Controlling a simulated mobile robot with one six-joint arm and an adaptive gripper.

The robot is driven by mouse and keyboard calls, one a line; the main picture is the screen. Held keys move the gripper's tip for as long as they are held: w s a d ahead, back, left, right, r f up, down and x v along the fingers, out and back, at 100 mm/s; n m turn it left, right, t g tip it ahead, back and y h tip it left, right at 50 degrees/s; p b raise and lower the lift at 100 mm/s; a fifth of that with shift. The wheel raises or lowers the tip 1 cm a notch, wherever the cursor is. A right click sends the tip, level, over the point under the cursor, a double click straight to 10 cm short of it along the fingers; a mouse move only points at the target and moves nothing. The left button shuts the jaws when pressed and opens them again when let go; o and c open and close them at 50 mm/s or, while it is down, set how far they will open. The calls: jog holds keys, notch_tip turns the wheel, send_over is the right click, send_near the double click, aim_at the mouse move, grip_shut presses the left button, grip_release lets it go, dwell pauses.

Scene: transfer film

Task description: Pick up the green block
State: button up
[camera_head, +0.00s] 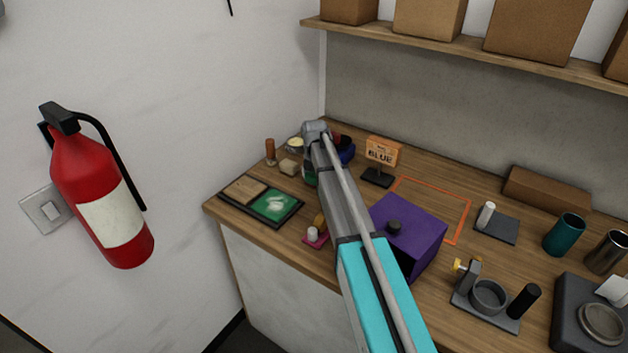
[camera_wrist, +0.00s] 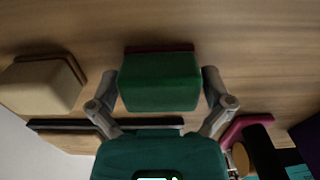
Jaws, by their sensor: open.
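The green block (camera_wrist: 160,82) shows in the wrist view, upright between the two fingers of my gripper (camera_wrist: 162,95). My gripper is open, with a finger on each side of the block. I cannot tell whether either finger touches it. A dark red edge (camera_wrist: 158,48) shows along the block's far side. In the head view my arm reaches over the back left of the counter and hides most of the place around the block and the fingers.
A beige block (camera_wrist: 42,85) stands left of the green block. A framed green tray (camera_head: 275,206), a pink piece (camera_head: 316,239) and a purple box (camera_head: 412,225) lie nearby on the counter. An orange "BLUE" sign (camera_head: 383,152) stands behind. A wall (camera_head: 240,90) bounds the left.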

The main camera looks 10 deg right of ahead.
jog(key=c, duration=0.9)
jog(key=shift+r, duration=0.1)
notch_tip(320, 180, up, 2)
jog(key=p, duration=0.2)
jog(key=shift+r+p, duration=0.25)
jog(key=shift+p, duration=0.15)
jog(key=shift+s+d+r+p, duration=0.6)
jog(key=shift+s+r+p, duration=1.1)
jog(key=shift+s, duration=0.55)
jog(key=shift+s+d+r+p, duration=0.6)
jog(key=shift+s+r+p, duration=1.15)
jog(key=shift+s, duration=0.55)
jog(key=shift+s+d+r+p, duration=0.6)
jog(key=shift+s+r+p, duration=1.1)
jog(key=shift+s, duration=0.55)
